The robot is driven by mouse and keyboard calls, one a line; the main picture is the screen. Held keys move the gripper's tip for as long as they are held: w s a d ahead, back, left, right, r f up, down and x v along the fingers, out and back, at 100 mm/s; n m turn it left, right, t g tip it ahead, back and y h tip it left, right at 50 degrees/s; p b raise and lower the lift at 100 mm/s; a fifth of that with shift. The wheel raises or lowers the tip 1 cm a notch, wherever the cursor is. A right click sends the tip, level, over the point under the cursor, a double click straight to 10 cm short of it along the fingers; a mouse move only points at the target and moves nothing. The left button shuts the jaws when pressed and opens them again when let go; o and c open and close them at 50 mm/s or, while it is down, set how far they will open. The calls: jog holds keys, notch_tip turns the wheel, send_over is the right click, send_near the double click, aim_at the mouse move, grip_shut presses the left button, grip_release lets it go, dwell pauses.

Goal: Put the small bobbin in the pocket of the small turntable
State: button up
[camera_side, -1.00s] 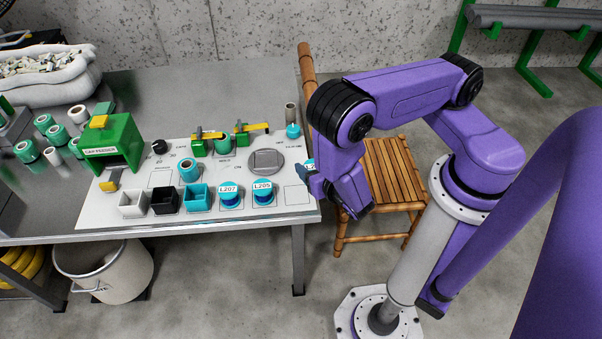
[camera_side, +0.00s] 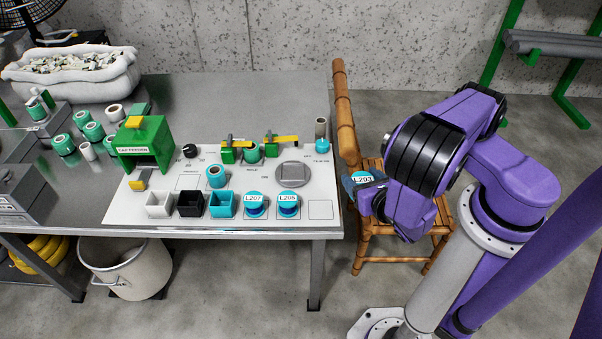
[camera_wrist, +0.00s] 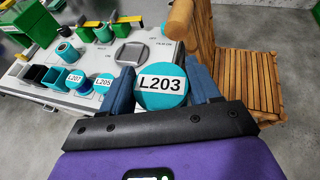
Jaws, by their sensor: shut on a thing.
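My gripper (camera_side: 360,188) is shut on a teal bobbin labelled L203 (camera_side: 363,178), held in the air to the right of the table. In the wrist view the bobbin (camera_wrist: 161,86) sits between the two blue fingers (camera_wrist: 160,74), its label facing the camera. The small turntable (camera_side: 280,176) is a grey disc with a squarish pocket, on the white panel left of my gripper. It also shows in the wrist view (camera_wrist: 120,60), up and left of the held bobbin. Bobbins L207 (camera_side: 254,204) and L205 (camera_side: 288,203) stand at the panel's front.
White, black and teal bins (camera_side: 222,206) stand left of L207. Green holders with yellow levers (camera_side: 282,139) stand behind the turntable, and a teal-capped post (camera_side: 322,144) at the back right. An outlined square (camera_side: 321,210) right of L205 is bare. A wooden chair (camera_side: 341,110) stands beside the table.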

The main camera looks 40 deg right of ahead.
jog(key=w+d+r, duration=0.1)
jog(key=w+d, duration=0.1)
jog(key=w, duration=0.8)
send_over(292, 172)
jog(key=shift+m, duration=0.4)
jog(key=f, duration=0.9)
jog(key=shift+s+d+f, duration=0.1)
jog(key=shift+s+f, duration=0.05)
jog(key=shift+s, duration=0.15)
jog(key=shift+w+f, duration=0.15)
jog(key=shift+f, duration=0.8)
jog(key=shift+w+f, duration=0.15)
jog(key=shift+f, duration=0.75)
jog(key=shift+f, duration=0.1)
jog(key=o, duration=1.2)
